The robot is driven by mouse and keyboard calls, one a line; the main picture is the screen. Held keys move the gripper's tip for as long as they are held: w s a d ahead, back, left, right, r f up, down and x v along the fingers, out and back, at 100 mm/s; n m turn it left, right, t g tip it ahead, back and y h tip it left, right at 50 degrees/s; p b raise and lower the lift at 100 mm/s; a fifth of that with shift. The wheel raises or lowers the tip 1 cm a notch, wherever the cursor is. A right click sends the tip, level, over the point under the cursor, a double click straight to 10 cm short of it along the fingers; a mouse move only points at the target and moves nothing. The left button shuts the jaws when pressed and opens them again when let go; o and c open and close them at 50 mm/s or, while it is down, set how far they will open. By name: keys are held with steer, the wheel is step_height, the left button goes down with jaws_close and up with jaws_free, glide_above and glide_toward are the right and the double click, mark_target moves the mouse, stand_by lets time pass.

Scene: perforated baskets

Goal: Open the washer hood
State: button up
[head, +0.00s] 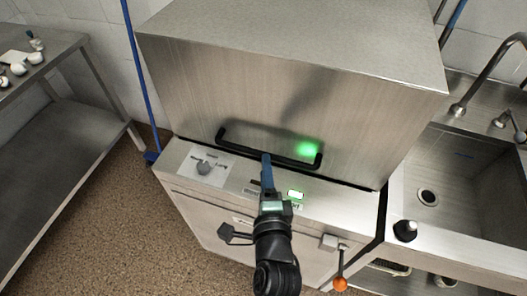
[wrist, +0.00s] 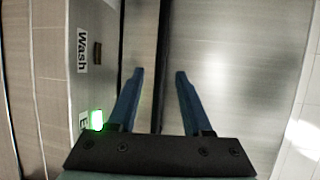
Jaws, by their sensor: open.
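The washer hood (head: 290,90) is a big brushed-steel box, lowered onto the washer base (head: 230,183). Its black bar handle (head: 300,162) runs along the lower front in the head view. My gripper (head: 266,156) reaches up from below, its blue fingertips overlapping the handle left of its middle. In the wrist view my gripper (wrist: 159,73) is open, with its two blue fingers apart. A dark strip runs lengthwise between them; I cannot tell whether it is the handle or the seam under the hood. Contact with the handle cannot be told.
The control panel shows a green light (head: 296,194) and a Wash label (wrist: 82,50). A steel sink (head: 470,190) with a tap stands to the right. A steel table (head: 70,130) stands to the left. A blue pole (head: 138,75) leans beside the washer. Speckled floor is free at left.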

steer(key=w, duration=0.3)
steer(key=w+f, duration=0.1)
steer(key=w, duration=0.1)
steer(key=shift+w+a, duration=0.3)
jaws_close()
stand_by(1.2)
